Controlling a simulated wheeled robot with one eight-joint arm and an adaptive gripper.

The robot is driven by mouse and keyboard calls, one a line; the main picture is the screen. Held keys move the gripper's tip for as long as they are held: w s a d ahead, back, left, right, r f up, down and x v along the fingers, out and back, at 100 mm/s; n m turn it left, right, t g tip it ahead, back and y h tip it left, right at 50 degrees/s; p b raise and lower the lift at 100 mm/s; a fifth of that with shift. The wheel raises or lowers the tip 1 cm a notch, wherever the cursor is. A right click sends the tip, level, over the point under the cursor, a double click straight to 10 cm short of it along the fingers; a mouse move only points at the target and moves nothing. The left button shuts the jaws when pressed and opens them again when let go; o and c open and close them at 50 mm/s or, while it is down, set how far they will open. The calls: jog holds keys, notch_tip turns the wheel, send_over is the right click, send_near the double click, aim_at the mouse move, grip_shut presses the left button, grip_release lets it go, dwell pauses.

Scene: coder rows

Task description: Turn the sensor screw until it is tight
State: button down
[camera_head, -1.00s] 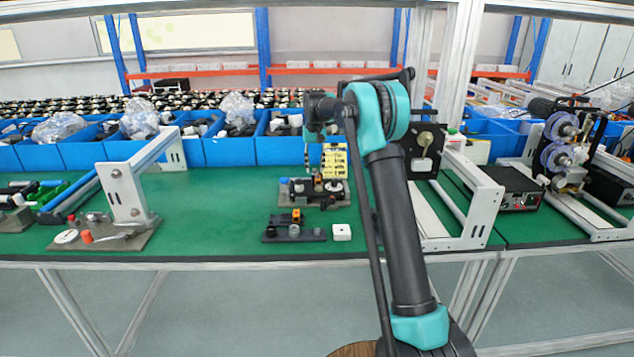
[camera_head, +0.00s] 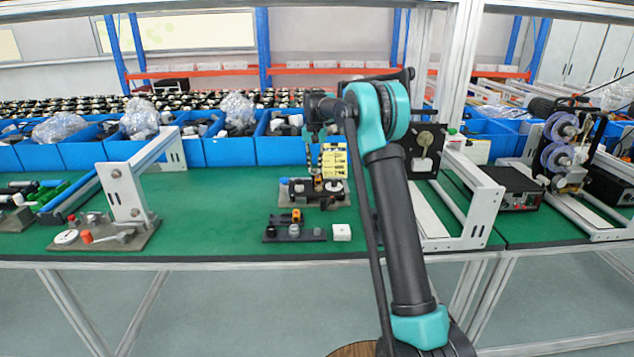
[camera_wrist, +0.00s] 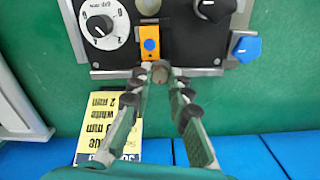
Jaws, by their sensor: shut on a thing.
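The sensor (camera_wrist: 150,42) is an orange block with a blue round spot, mounted on a dark fixture plate (camera_wrist: 185,50) in the wrist view. My gripper (camera_wrist: 160,70) points at the plate's edge beside the sensor. Its fingertips are closed around a small brownish round screw head (camera_wrist: 160,74), which shows between them. The screw's shaft is hidden. In the head view, my gripper (camera_head: 316,178) reaches down to the fixture (camera_head: 330,194) on the green bench, and the screw is too small to make out.
A numbered white dial (camera_wrist: 103,25), a black knob (camera_wrist: 214,8) and a blue knob (camera_wrist: 247,48) surround the sensor. A yellow label card (camera_wrist: 112,118) stands close to the fingers. A second fixture (camera_head: 293,234) and a white block (camera_head: 342,232) lie nearer the front edge. Blue bins (camera_head: 232,152) line the back.

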jog(key=m, duration=0.3)
jog(key=shift+m, duration=0.4)
jog(key=m, duration=0.3)
jog(key=shift+m, duration=0.4)
jog(key=shift+m, duration=0.3)
jog(key=m, duration=0.3)
jog(key=shift+m, duration=0.3)
jog(key=m, duration=0.4)
jog(key=shift+f+m, duration=0.1)
jog(key=shift+m, duration=0.2)
jog(key=c, duration=1.6)
grip_release()
jog(key=shift+o, duration=0.2)
